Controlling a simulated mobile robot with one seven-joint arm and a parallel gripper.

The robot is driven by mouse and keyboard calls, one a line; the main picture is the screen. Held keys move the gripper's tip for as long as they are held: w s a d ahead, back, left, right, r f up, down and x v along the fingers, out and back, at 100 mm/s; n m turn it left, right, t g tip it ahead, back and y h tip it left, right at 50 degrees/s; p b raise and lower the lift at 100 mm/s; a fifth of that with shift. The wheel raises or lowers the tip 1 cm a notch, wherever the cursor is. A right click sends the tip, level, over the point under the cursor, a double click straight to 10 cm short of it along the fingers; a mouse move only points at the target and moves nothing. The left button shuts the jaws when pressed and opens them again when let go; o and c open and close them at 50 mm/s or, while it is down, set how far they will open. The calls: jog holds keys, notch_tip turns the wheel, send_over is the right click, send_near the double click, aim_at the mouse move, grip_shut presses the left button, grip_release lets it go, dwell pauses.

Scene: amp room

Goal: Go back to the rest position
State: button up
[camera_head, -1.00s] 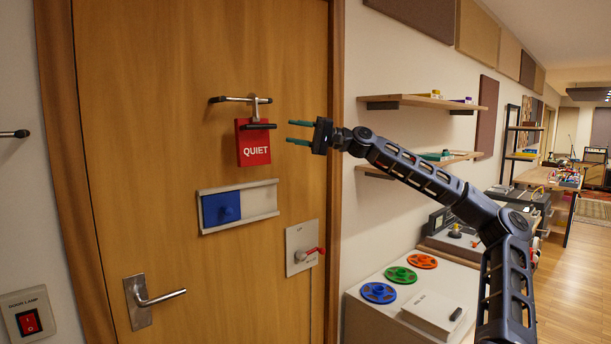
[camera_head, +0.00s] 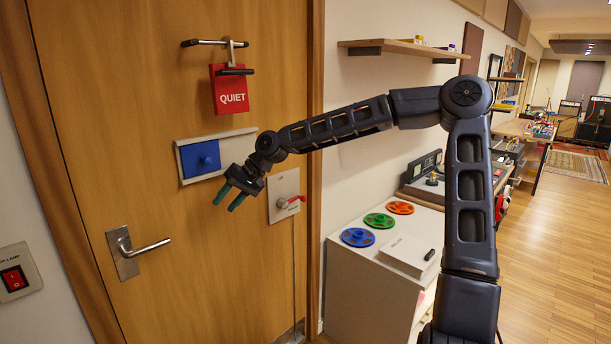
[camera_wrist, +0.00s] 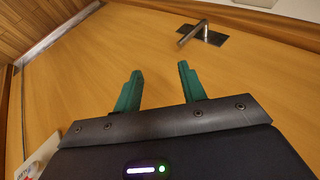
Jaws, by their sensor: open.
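My gripper (camera_head: 229,197) is open and empty, in front of the wooden door (camera_head: 190,270). Its green fingers point down and left, below the blue slider and to the left of the switch plate. The red QUIET sign (camera_head: 231,93) hangs from a hook on the upper bar of the door, clear of my gripper. My arm reaches in from the right, bent at a high elbow.
A blue slider (camera_head: 201,159) sits at the left of its pale track. The door handle (camera_head: 145,247) is lower left. A white cabinet (camera_head: 365,290) bears coloured reels. Floor at right is open.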

jog(key=d+f+t+h, duration=0.2)
jog(key=d+f+h, duration=0.2)
jog(key=d+f, duration=0.4)
jog(key=w+d+m+t+h, duration=0.15)
jog(key=d+h, duration=0.25)
jog(key=d, duration=1)
jog(key=s+d+r+m+t+h, duration=0.1)
jog(key=s+d+r, duration=0.2)
jog(key=d, duration=0.5)
jog(key=s+d+r+m+t+h, duration=0.1)
jog(key=s+d+r+m, duration=0.2)
jog(key=d, duration=0.5)
jog(key=s+d+r+m+t+y, duration=0.1)
jog(key=s+d+r, duration=0.4)
jog(key=s+d, duration=0.7)
jog(key=shift+s+d+y, duration=0.15)
jog(key=shift+d+y, duration=0.15)
jog(key=shift+d, duration=0.1)
jog(key=shift+c, duration=0.2)
